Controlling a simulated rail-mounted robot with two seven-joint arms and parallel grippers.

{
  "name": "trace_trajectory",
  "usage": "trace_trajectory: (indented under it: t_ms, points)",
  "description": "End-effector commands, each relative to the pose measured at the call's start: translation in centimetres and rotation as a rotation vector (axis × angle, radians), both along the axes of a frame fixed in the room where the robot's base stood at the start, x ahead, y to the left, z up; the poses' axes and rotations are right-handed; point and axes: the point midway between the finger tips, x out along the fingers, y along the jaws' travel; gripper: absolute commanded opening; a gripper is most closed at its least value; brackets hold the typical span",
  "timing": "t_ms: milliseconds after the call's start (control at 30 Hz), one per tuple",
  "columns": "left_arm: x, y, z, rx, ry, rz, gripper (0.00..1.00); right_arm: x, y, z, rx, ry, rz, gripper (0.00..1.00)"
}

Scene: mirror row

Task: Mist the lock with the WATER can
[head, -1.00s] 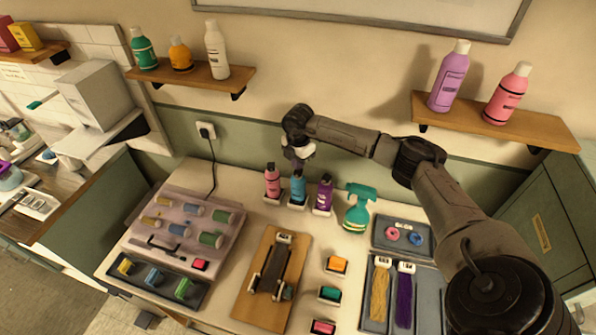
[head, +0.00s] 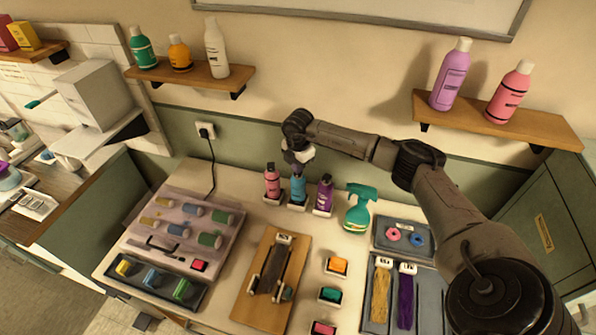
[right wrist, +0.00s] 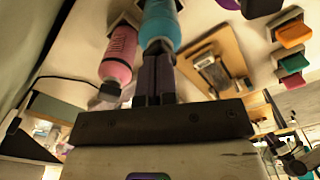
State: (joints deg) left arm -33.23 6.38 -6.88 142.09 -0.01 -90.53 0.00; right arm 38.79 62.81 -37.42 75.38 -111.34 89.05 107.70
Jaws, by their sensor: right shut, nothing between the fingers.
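Three cans stand in a row at the back of the table: a pink can (head: 272,182), a blue can (head: 298,190) and a purple can (head: 324,196). Their labels are too small to read, so I cannot tell which is WATER. My right gripper (head: 297,170) is shut and empty, pointing down at the blue can's top. In the right wrist view its fingers (right wrist: 155,85) are together in front of the blue can (right wrist: 160,28), beside the pink can (right wrist: 119,55). A dark lock (head: 272,268) lies on a wooden board (head: 257,306). My left gripper is out of view.
A teal spray bottle (head: 357,210) stands right of the cans. Small coloured blocks (head: 331,294) lie right of the board. A tray with yellow and purple strands (head: 405,300) is further right. A clear case (head: 150,215) is at left.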

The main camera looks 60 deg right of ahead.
Motion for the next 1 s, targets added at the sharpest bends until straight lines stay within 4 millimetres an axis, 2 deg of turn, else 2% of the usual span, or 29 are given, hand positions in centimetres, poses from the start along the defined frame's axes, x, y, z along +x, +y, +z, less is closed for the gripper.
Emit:
trace_trajectory:
  t_ms: [267,1000]
  points:
    - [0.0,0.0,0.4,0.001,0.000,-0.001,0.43,0.0,0.0,0.4,-0.001,0.001,0.000,0.00]
    - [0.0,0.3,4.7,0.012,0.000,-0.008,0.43,0.0,0.0,6.0,0.000,0.000,0.000,0.00]
